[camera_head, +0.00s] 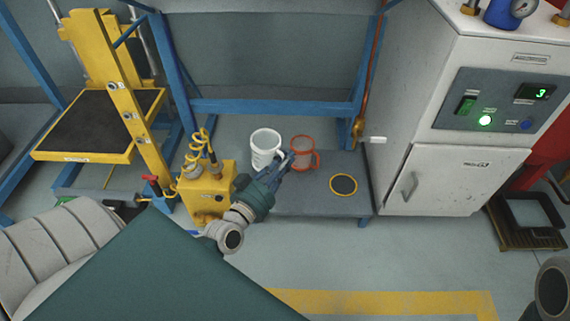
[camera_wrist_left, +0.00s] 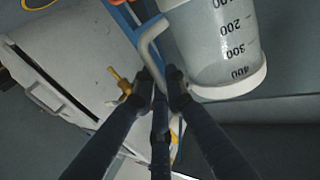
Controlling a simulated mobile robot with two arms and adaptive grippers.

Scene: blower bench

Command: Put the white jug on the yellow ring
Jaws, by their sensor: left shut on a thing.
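The white jug (camera_head: 265,147) stands upright at the back left of the low grey bench, and its printed scale shows in the left wrist view (camera_wrist_left: 222,42). My left gripper (camera_head: 285,162) reaches in from the front left and is shut on the jug's handle, seen between the fingertips in the left wrist view (camera_wrist_left: 160,80). I cannot tell whether the jug touches the bench. The yellow ring (camera_head: 344,185) lies flat around a dark disc at the bench's right, empty. My right gripper is out of view.
A red-orange jug (camera_head: 304,152) stands close to the right of the white jug and gripper. A yellow box (camera_head: 207,192) with a coiled hose is at left. A white cabinet (camera_head: 440,150) borders the bench's right. Blue frame posts stand behind.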

